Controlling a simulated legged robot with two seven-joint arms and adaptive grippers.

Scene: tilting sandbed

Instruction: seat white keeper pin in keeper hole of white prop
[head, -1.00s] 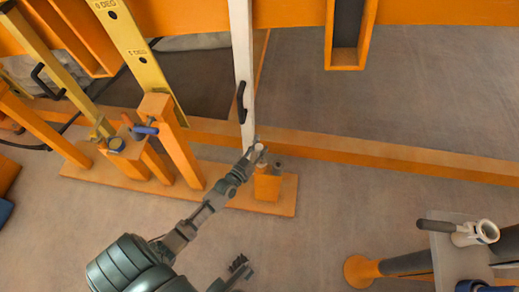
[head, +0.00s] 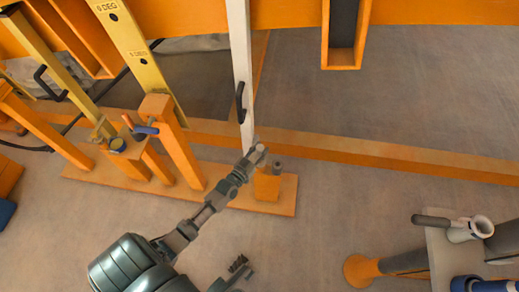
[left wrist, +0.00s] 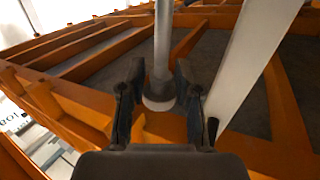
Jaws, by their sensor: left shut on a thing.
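The white prop (head: 240,60) is a long pale bar with a black handle (head: 240,102), standing nearly upright, its lower end by the orange stand. It also shows in the left wrist view as a broad white slab (left wrist: 255,60) at right. My left gripper (head: 259,155) is at the prop's lower end. The keeper hole cannot be made out. A dark gripper, seemingly my right one (head: 238,265), is low in the head view, its jaw state unclear.
An orange block (head: 267,185) with a grey fitting (head: 277,165) stands just right of the left gripper. Orange posts (head: 175,140) and a yellow marked bar (head: 135,50) stand left. Floor between is clear.

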